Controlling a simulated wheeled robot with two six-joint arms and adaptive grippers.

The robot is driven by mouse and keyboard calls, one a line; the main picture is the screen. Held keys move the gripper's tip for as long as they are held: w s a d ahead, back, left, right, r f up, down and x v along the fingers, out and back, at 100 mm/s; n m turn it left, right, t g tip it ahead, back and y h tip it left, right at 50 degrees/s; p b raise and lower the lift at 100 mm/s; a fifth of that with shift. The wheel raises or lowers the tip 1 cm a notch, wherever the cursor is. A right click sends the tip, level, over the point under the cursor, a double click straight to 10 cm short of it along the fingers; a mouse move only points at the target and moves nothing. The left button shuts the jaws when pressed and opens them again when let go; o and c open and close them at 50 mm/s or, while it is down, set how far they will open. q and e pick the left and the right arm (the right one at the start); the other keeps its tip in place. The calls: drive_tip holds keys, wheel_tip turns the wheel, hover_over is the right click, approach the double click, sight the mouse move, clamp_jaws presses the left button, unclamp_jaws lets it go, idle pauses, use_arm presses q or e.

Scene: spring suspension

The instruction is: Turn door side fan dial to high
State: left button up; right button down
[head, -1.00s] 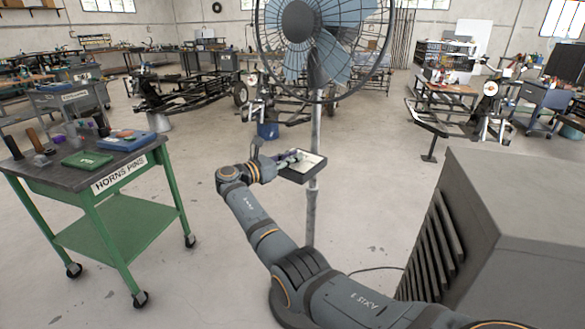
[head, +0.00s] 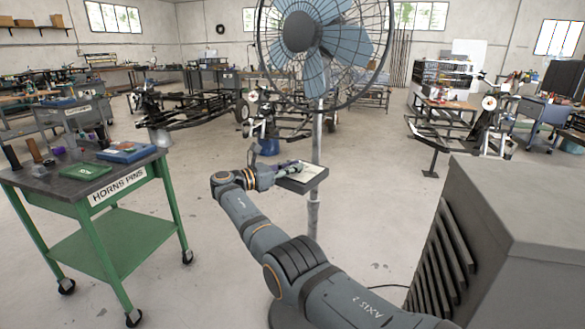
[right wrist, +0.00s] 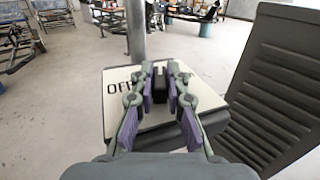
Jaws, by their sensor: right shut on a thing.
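The pedestal fan (head: 300,31) stands in the middle of the head view on a grey pole. Its control box (head: 312,181) is on the pole, with a pale face and a dark rim. In the right wrist view the face (right wrist: 117,88) shows the letters "OFF", partly hidden by a finger. A black dial (right wrist: 160,84) sits between the purple pads of my right gripper (right wrist: 160,78). The gripper is shut on the dial; it also shows small at the box in the head view (head: 285,171). Other dial markings are hidden. My left gripper is not in view.
A large grey louvred cabinet (head: 505,225) stands close on the right. A green cart (head: 100,222) labelled "HORNS PINS" stands on the left. The floor (head: 385,210) between them is mostly clear, with a cable (head: 390,287) near the cabinet.

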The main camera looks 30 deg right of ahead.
drive_tip(key=c, duration=1.3)
unclamp_jaws()
drive_tip(key=shift+f, duration=0.1)
drive_tip(key=shift+c, duration=0.2)
wheel_tip(320, 180, up, 10)
drive_tip(key=shift+r, duration=0.1)
